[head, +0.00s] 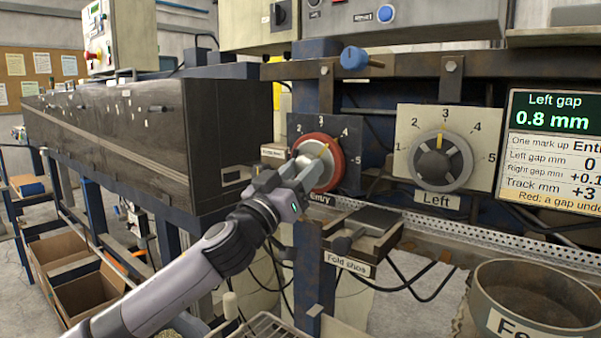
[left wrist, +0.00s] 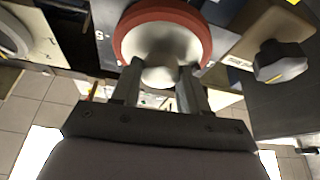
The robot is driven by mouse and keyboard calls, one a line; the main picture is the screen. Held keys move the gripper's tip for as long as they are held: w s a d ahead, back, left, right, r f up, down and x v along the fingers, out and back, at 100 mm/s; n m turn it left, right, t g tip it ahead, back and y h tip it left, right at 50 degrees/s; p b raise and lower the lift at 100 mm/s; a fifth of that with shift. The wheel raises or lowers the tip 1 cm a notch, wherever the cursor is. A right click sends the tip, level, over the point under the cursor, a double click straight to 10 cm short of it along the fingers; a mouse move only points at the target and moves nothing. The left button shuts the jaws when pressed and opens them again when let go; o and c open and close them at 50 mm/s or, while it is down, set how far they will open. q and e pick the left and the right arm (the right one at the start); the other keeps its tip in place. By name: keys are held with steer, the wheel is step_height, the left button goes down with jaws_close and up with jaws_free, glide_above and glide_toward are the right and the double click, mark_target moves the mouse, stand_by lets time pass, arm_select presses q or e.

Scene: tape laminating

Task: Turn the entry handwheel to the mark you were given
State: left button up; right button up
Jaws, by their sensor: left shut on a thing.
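The Entry handwheel (head: 338,159) has a red rim and a pale hub, on a dark plate with numbers 2 to 5 visible. A short yellow mark on its face points up and slightly right, around 3 to 4; the exact reading is unclear. My left gripper (head: 304,170) is shut on the hub, partly covering the wheel and its lower left numbers. In the left wrist view, the two fingers (left wrist: 159,78) sit either side of the pale hub, with the red rim (left wrist: 125,32) behind them. My right gripper is not in view.
The Left dial (head: 460,163), its yellow mark near 3, is right of the wheel. A screen (head: 553,112) reads Left gap 0.8 mm. The Fold shoe block (head: 370,222) juts out below the wheel. A dark long housing (head: 130,115) is at left; a round pot (head: 540,290) is lower right.

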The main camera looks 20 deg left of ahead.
arm_select(q)
steer(key=shift+f+n, duration=0.1)
steer(key=shift+n, duration=0.2)
steer(key=n+y, duration=0.1)
steer(key=n, duration=0.1)
steer(key=n+y, duration=0.1)
steer(key=n, duration=0.2)
steer(key=shift+d+y, duration=0.15)
steer(key=shift+y, duration=0.25)
steer(key=shift+n+y, duration=1.2)
steer(key=shift+n, duration=1.2)
steer(key=o, duration=1.1)
steer(key=shift+c, duration=0.2)
steer(key=shift+s, duration=0.1)
steer(key=b+v, duration=0.1)
steer(key=v, duration=0.6)
